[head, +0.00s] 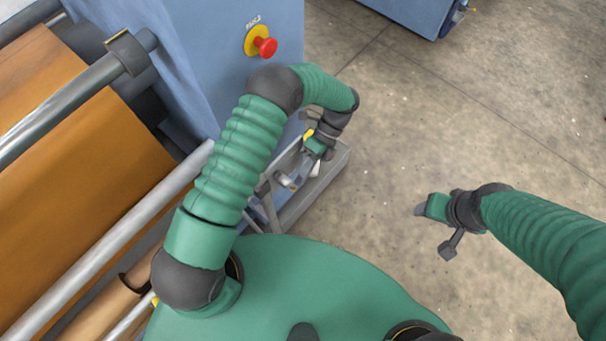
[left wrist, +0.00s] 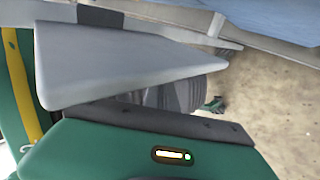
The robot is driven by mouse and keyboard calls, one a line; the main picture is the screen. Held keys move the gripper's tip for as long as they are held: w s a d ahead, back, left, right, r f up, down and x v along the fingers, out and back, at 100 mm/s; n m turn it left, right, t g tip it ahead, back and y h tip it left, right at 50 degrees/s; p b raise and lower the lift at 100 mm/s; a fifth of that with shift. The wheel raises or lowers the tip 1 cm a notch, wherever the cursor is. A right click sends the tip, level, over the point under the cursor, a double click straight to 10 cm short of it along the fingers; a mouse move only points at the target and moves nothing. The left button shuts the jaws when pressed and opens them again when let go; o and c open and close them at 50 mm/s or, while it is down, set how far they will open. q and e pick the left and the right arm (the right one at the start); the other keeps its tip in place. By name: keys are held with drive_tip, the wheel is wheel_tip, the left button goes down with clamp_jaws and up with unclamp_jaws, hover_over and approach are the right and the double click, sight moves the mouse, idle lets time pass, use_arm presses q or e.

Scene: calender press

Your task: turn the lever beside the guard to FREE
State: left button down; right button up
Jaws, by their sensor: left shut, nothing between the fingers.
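My left gripper (head: 290,180) is shut and empty. In the head view it points down and left, over a grey metal frame (head: 325,182) beside the blue press housing (head: 185,70). I cannot tell whether it touches the frame. In the left wrist view, a large grey slab, likely a finger of my left gripper (left wrist: 125,55), fills the upper left. I cannot make out the lever or its FREE mark in either view; my left arm and gripper cover part of that area. My right gripper (head: 425,209) hangs over bare floor at the right, its jaws too small to judge.
A red stop button on a yellow base (head: 262,45) sits on the housing. An orange-brown web (head: 75,160) and steel rollers (head: 105,255) lie at the left. Another blue machine (head: 410,12) stands at the top. The concrete floor (head: 420,120) at the right is clear.

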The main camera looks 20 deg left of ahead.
use_arm(q)
drive_tip(key=shift+r+p, duration=0.35)
drive_tip(key=shift+r, duration=0.35)
drive_tip(key=b+v, duration=0.2)
drive_tip(key=v, duration=1)
drive_tip(key=shift+f, duration=0.1)
